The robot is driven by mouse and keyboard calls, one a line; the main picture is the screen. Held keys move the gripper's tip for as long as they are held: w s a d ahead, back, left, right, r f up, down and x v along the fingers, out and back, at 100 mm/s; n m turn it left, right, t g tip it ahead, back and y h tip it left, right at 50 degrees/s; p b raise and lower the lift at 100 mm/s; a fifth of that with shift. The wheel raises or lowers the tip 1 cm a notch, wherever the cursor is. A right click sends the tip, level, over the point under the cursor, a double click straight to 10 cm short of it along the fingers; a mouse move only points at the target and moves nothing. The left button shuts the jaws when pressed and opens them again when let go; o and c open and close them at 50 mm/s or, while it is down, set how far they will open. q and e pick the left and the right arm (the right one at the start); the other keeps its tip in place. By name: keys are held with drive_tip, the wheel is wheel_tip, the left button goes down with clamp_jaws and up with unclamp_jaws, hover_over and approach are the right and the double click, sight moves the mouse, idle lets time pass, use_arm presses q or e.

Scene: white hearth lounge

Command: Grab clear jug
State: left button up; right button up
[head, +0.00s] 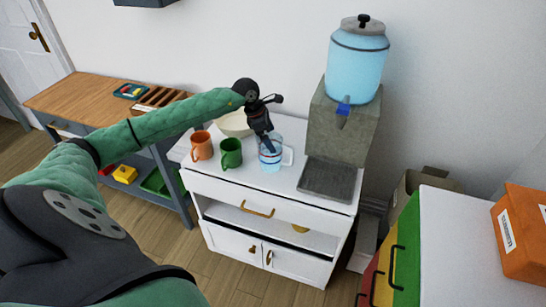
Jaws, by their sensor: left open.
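The clear jug (271,163) stands upright on the white cabinet top. It is see-through and bluish with coloured bands, and its handle is on the right side. My left gripper (268,147) points down at the jug's mouth from above and is open. Its fingertips overlap the jug's upper part; I cannot tell whether they are inside the rim or in front of it, or whether they touch. My right gripper is not in view.
An orange mug (202,146) and a green mug (231,154) stand left of the jug, with a cream bowl (234,124) behind. A stone stand (337,130) with a blue dispenser (356,72) is at right. The white cabinet top (284,186) is bare in front.

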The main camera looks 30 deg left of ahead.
sight(275, 144)
use_arm(q)
drive_tip(key=x, duration=0.5)
drive_tip(key=shift+s, duration=0.1)
drive_tip(key=shift+r, duration=0.1)
drive_tip(key=shift+c, duration=0.4)
drive_tip(key=c, duration=1.5)
